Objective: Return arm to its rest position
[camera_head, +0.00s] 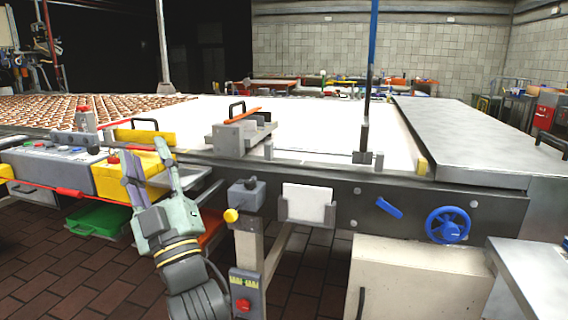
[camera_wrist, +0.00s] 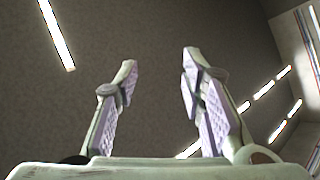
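My gripper (camera_head: 148,161) is raised at the left in the head view, with its fingers pointing up. It stands in front of the yellow control box and the near edge of the conveyor. In the wrist view my gripper (camera_wrist: 160,75) has its two fingers well apart, with nothing between them. Behind the fingers that view shows only the dark ceiling and strip lights. My arm runs down from the gripper to the bottom edge of the head view.
A white conveyor belt (camera_head: 310,122) spans the middle, with rows of brown biscuits (camera_head: 90,108) at its left. A yellow control box (camera_head: 118,178) is close behind my gripper. A blue handwheel (camera_head: 448,225) and a metal table (camera_head: 535,270) are at the right. Brick floor shows below.

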